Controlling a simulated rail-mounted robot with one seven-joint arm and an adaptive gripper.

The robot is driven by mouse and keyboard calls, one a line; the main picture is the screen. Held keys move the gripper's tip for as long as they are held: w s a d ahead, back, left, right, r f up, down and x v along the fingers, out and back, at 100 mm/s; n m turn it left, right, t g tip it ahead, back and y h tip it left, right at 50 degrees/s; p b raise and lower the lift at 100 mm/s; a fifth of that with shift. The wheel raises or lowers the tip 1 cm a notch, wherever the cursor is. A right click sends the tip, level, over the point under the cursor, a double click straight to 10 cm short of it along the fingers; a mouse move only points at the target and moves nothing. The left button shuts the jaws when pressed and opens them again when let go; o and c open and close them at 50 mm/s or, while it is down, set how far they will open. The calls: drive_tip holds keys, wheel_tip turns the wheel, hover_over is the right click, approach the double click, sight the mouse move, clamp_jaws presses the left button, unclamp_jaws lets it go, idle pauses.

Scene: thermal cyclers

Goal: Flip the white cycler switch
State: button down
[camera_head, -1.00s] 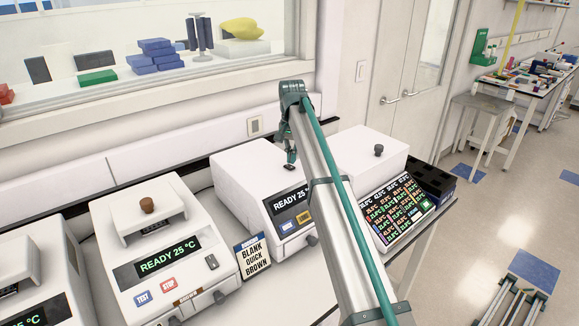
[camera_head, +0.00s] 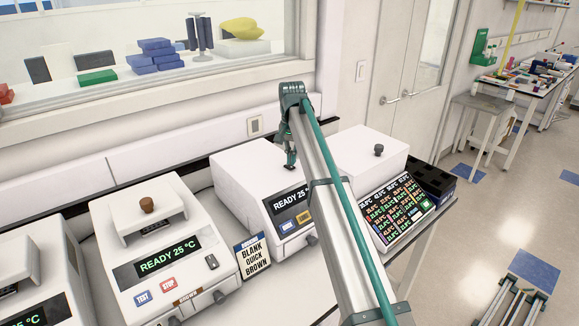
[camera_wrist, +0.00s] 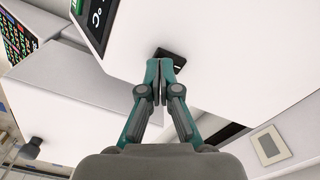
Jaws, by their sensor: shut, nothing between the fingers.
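A white cycler (camera_head: 240,172) with a READY display stands at the middle of the bench, partly hidden behind my arm. In the wrist view, a small black switch (camera_wrist: 175,58) with a white mark is set in its white casing (camera_wrist: 235,50). My gripper (camera_wrist: 160,66) is shut and empty, with its fingertips right at the switch and covering part of it. In the head view my gripper (camera_head: 290,162) points down over the top of this cycler. I cannot tell whether the fingertips touch the switch.
Another white cycler (camera_head: 185,226) with a brown knob stands to the left, and part of one more at the far left. To the right is a unit with a black knob (camera_head: 379,150) and a colourful grid panel.

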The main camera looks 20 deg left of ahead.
sight(292, 167)
drive_tip(key=shift+f, duration=0.95)
idle(0.4)
drive_tip(key=shift+r, duration=0.1)
drive_tip(key=shift+r+p, duration=1.45)
drive_tip(key=shift+r, duration=2)
